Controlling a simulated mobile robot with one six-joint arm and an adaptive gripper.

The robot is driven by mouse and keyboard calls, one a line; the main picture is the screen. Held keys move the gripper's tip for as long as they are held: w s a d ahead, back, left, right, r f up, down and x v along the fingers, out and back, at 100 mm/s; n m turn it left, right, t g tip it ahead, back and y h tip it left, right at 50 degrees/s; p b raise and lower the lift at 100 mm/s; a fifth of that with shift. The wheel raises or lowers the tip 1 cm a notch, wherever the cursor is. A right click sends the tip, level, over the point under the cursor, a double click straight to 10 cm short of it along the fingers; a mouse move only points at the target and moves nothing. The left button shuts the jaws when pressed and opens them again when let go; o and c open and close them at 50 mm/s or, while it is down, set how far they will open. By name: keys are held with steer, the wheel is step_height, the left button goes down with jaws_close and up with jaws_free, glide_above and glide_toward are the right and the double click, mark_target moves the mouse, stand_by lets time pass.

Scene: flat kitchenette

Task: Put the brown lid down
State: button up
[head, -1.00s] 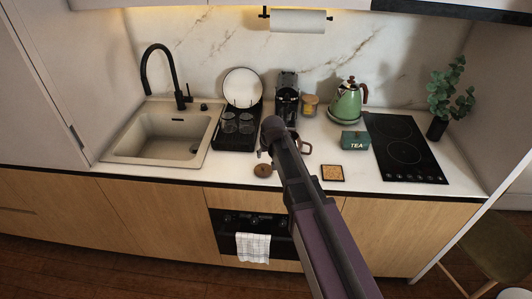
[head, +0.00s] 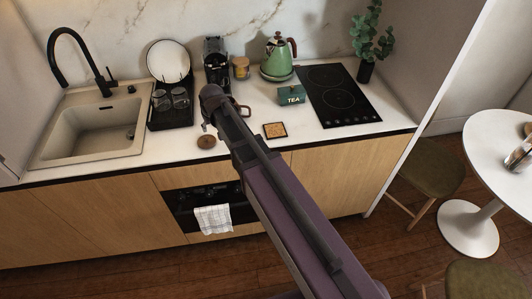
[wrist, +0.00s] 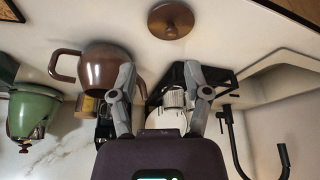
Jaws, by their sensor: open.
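The brown lid (head: 206,142) is a round disc with a small knob, lying on the white counter near its front edge. It also shows at the top of the wrist view (wrist: 171,19), apart from the fingers. My gripper (wrist: 160,78) is open, with nothing between its fingertips. In the head view my arm hides most of the gripper above the counter. A brown pot with handles (wrist: 101,66) shows beside one finger in the wrist view; in the head view it is mostly behind my arm. I cannot tell whether the finger touches it.
A cork coaster (head: 274,130), green TEA box (head: 291,95), green kettle (head: 278,58) and black hob (head: 338,95) are to the right. A black dish rack (head: 158,118) and the sink (head: 92,130) are to the left. A white round table (head: 500,150) stands at far right.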

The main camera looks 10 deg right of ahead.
steer(key=s+d+f+m+g+h, duration=0.1)
steer(key=s+d+m+g, duration=0.2)
steer(key=s+d, duration=1.6)
steer(key=shift+s+m+g, duration=0.3)
steer(key=shift+s+g, duration=0.2)
steer(key=shift+s, duration=0.1)
steer(key=shift+d+f, duration=0.1)
steer(key=shift+f+b, duration=0.9)
steer(key=shift+b, duration=0.05)
